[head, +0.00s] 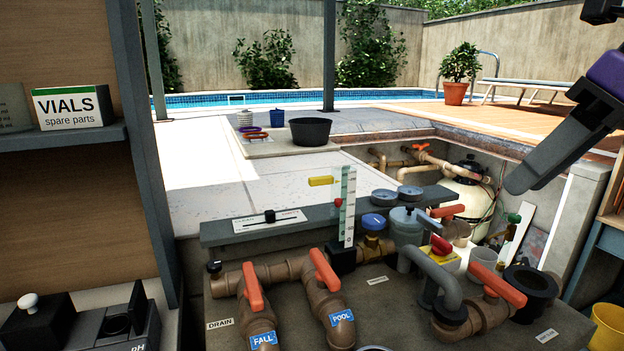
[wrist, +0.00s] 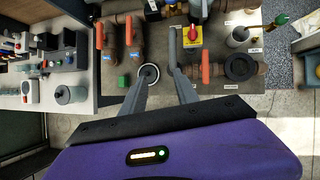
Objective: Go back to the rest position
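My gripper (head: 522,182) hangs at the upper right of the head view, its dark fingers pointing down and left, clear of the pipe bench. In the wrist view its two grey fingers (wrist: 162,82) stand apart with nothing held between them. A round white-rimmed fitting (wrist: 149,72) shows beyond the left fingertip, on the bench below. The purple gripper body fills the bottom of the wrist view. In the head view the upper arm is cut off by the frame edge.
The pipe bench (head: 390,317) carries several orange-handled valves, including one marked POOL (head: 325,270). A shelf with a VIALS box (head: 72,107) stands at the left. A planter (head: 455,93) and the pool lie behind. A yellow bucket (head: 607,328) is at the lower right.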

